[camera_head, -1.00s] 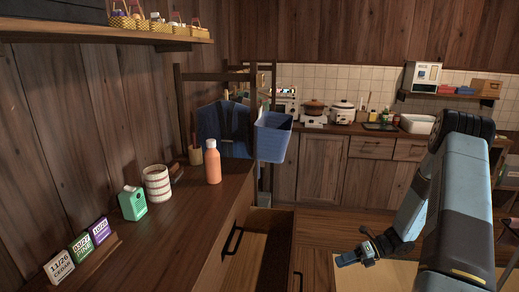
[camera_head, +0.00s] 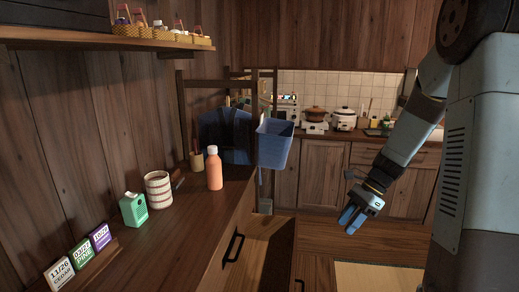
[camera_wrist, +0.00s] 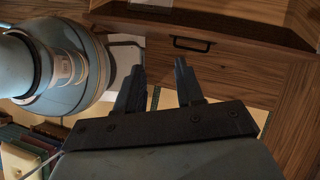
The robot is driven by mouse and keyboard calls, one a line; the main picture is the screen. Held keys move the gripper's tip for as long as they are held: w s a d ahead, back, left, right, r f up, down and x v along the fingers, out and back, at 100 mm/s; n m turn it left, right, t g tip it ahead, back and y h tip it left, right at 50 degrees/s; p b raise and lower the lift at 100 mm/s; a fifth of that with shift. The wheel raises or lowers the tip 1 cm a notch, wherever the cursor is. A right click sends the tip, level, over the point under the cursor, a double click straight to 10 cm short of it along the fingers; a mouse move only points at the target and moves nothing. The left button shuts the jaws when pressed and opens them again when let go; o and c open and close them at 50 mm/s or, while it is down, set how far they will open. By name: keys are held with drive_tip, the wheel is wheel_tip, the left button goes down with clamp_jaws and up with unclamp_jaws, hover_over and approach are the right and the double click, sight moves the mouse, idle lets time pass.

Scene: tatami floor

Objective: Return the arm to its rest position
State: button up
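My arm comes in from the right edge of the head view, and its forearm hangs down and to the left. My gripper (camera_head: 350,216) is at the lower end, pointing down and left, in the air in front of the wooden kitchen cabinets (camera_head: 325,180). It is right of the long counter and clear of it. In the wrist view, the two dark fingers of my gripper (camera_wrist: 161,78) stand apart with nothing between them, so it is open and empty. A wooden front with a dark handle (camera_wrist: 190,44) shows beyond the fingers.
The counter (camera_head: 150,245) on the left bears an orange bottle (camera_head: 214,171), a striped cup (camera_head: 158,190), a green carton (camera_head: 133,209) and date cards (camera_head: 82,252). A blue bin (camera_head: 273,145) hangs at its far end. An open drawer (camera_head: 262,250) juts out. A shelf (camera_head: 90,33) holds baskets.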

drive_tip(key=s+a+r+n+t+h, duration=0.2)
drive_tip(key=s+r+n+t+h, duration=0.4)
drive_tip(key=s+r+n, duration=1)
drive_tip(key=shift+s+a+r+t, duration=0.3)
drive_tip(key=shift+s+r+t, duration=0.4)
drive_tip(key=shift+s+r, duration=1.3)
